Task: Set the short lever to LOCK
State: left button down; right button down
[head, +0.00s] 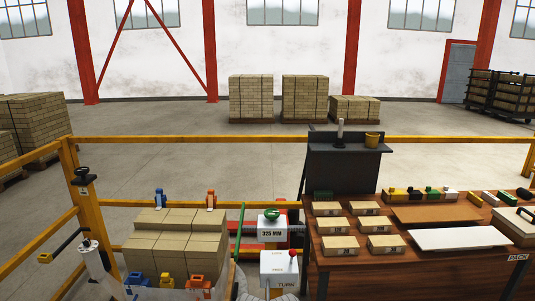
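A short lever with a red knob (293,253) stands at the top right of a white box (279,268) whose front reads "TURN". At the far left, a longer dark bar with a yellow end (45,258) sticks out beside a white cylinder (94,262). Neither of my grippers shows in the head view.
A stack of tan bricks (175,245) stands left of the boxes, with blue, yellow and orange clamps around it. A wooden table (330,280) with bricks and boards is on the right. Yellow rails (230,139) run behind and at the left; open floor lies beyond.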

aim_at(292, 252)
jog(key=i+j+u, duration=0.25)
jog(key=j, duration=0.2)
jog(key=i+j+u, duration=0.1)
jog(key=j+u, duration=0.15)
jog(key=j, duration=0.2)
jog(key=i+j+u, duration=0.25)
jog(key=j, duration=0.15)
jog(key=i+j+u, duration=0.25)
jog(key=j+z, duration=0.1)
jog(key=z, duration=2)
jog(key=k+l, duration=0.05)
jog(key=l, duration=0.05)
